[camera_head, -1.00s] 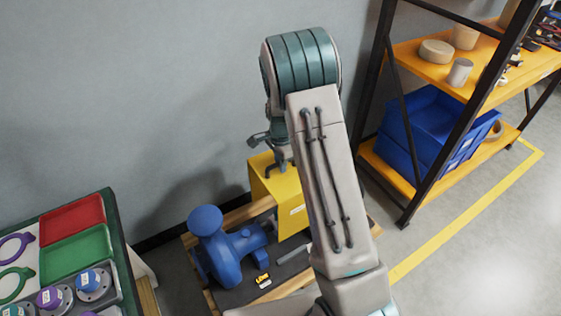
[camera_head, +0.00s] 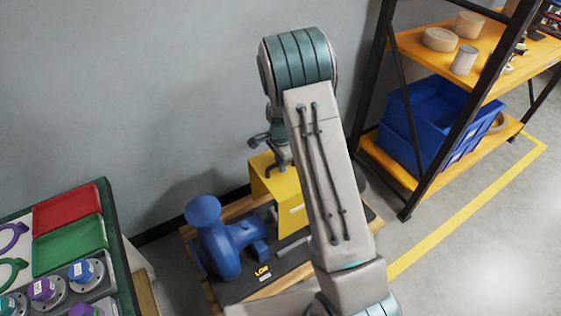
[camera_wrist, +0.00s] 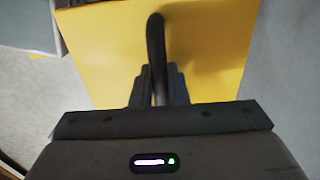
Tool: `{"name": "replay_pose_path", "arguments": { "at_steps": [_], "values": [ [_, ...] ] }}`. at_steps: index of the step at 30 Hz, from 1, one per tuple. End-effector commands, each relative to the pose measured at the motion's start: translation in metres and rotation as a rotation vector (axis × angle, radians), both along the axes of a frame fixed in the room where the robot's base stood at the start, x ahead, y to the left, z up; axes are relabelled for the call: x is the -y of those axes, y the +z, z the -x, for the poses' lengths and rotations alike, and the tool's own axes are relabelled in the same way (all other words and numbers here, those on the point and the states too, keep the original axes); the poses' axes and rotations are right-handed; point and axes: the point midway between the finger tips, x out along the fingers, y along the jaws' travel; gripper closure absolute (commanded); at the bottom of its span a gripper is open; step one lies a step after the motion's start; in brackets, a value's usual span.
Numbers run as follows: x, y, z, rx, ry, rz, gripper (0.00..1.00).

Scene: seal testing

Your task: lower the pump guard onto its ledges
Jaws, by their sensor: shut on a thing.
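The pump guard (camera_head: 287,198) is a yellow box-like cover with a small white label. It is at the right of the blue pump (camera_head: 220,248), over the base with wooden edges. My gripper (camera_head: 277,170) is above the guard and shut on its dark handle. In the wrist view, the fingers (camera_wrist: 159,86) pinch the curved black handle (camera_wrist: 155,45), with the guard's yellow top (camera_wrist: 215,50) beyond. My arm covers the guard's right side in the head view. The ledges are not clearly visible, and I cannot tell whether the guard touches them.
A grey bar (camera_head: 293,248) and a small yellow-and-black item (camera_head: 262,270) lie on the base's dark surface. A table with red (camera_head: 68,208) and green trays (camera_head: 70,248) is at left. A shelf rack with blue bins (camera_head: 420,125) stands at right. The wall is close behind.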

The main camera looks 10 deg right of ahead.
Motion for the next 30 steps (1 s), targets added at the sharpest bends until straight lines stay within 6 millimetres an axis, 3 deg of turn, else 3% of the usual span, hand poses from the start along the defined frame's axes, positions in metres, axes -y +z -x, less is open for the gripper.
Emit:
{"name": "replay_pose_path", "arguments": {
  "at_steps": [17,30],
  "values": [
    [0.0,-0.008,-0.001,0.002,0.0,0.0,1.0],
    [0.0,-0.031,-0.001,0.002,0.0,-0.001,1.0]
  ]
}}
